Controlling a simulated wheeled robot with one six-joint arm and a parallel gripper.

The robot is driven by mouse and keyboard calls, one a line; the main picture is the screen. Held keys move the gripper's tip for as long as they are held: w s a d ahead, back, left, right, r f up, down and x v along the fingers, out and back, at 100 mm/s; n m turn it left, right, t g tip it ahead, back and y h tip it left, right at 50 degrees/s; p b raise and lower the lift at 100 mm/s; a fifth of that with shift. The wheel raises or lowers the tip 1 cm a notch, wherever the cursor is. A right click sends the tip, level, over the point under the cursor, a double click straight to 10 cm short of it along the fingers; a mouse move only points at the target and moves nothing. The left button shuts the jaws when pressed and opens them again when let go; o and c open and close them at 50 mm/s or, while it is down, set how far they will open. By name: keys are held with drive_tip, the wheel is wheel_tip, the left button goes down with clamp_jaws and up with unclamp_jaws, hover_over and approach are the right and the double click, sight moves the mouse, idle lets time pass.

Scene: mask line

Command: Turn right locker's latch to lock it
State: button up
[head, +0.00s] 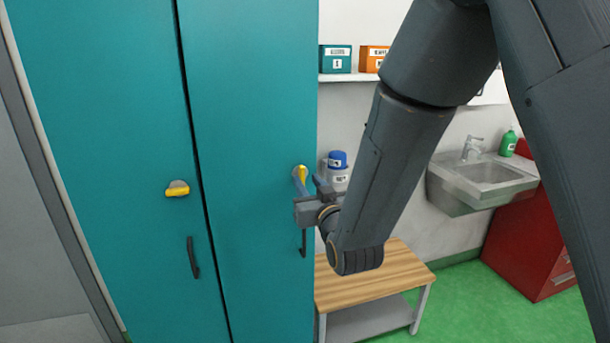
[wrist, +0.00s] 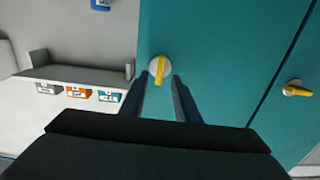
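The right locker (head: 245,120) is a teal door, shut. Its latch (head: 301,171) is a yellow lever on a pale round base near the door's right edge; the lever stands roughly upright. My gripper (head: 302,187) is at the latch and hides its lower part in the head view. In the wrist view the latch (wrist: 160,68) shows at the ends of my two fingers, with the yellow lever in the gap between them. The gripper (wrist: 161,88) is open; whether a fingertip touches the latch I cannot tell.
The left locker's yellow latch (head: 177,189) lies horizontal. Dark handles (head: 193,257) hang below the latches. A wooden-topped bench (head: 370,277) stands right of the lockers, below my arm. A sink (head: 485,178) and red cabinet (head: 525,235) are farther right.

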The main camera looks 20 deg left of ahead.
sight(303, 176)
drive_tip(key=shift+p+x, duration=0.35)
drive_tip(key=shift+x, duration=1.2)
drive_tip(key=shift+d, duration=0.1)
drive_tip(key=shift+c, duration=0.4)
clamp_jaws()
